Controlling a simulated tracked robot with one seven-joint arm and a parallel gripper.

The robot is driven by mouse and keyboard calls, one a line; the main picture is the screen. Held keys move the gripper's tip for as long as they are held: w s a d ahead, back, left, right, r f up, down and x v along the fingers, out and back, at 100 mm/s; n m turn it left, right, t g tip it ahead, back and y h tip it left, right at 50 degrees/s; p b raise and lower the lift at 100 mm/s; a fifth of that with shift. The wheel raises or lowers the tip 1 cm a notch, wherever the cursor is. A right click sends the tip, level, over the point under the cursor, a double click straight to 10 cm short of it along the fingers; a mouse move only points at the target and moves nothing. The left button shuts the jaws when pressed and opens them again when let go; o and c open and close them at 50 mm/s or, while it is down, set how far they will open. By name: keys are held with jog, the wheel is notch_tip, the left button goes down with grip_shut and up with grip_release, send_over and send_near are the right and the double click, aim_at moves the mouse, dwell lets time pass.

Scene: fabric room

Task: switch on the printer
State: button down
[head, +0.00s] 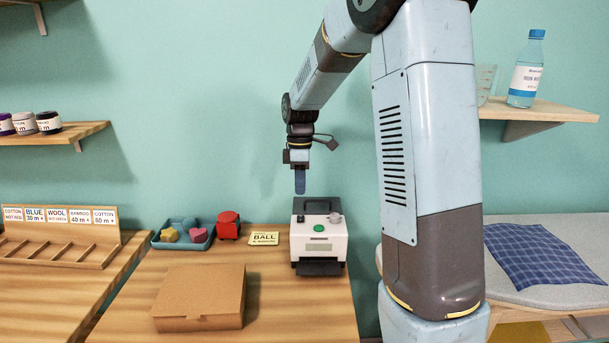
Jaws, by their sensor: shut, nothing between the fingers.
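The printer (306,250) is a small white and black box on the back right of the wooden table. A green round button (319,229) is on its upper front. A grey knob (335,217) sits near its top right. A dark slot or tray is at its lower front. My gripper (300,190) points down above the back left of the printer. Its fingers are shut and empty. The fingertips appear apart from the printer, though the exact depth gap is hard to tell.
A cardboard box (200,298) lies on the table's front. A blue tray (184,243) with coloured shapes, a red object (229,225) and a yellow "BALL" card (263,239) stand left of the printer. A shelf at right holds a bottle (526,70). Blue checked cloth (545,255) lies on a padded board.

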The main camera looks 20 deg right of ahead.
aim_at(301, 220)
jog(key=f, duration=0.5)
jog(key=s+f, duration=0.1)
jog(key=f, duration=0.2)
jog(key=shift+a+f, duration=0.15)
jog(key=shift+f, duration=0.1)
dwell(0.4)
jog(key=shift+w+d, duration=0.25)
jog(key=shift+w, duration=0.45)
jog(key=shift+r, duration=0.25)
notch_tip(301, 220, up, 14)
jog(key=s, duration=0.1)
jog(key=shift+s+a+f, duration=0.2)
jog(key=shift+s+a, duration=0.05)
jog(key=shift+a, duration=0.05)
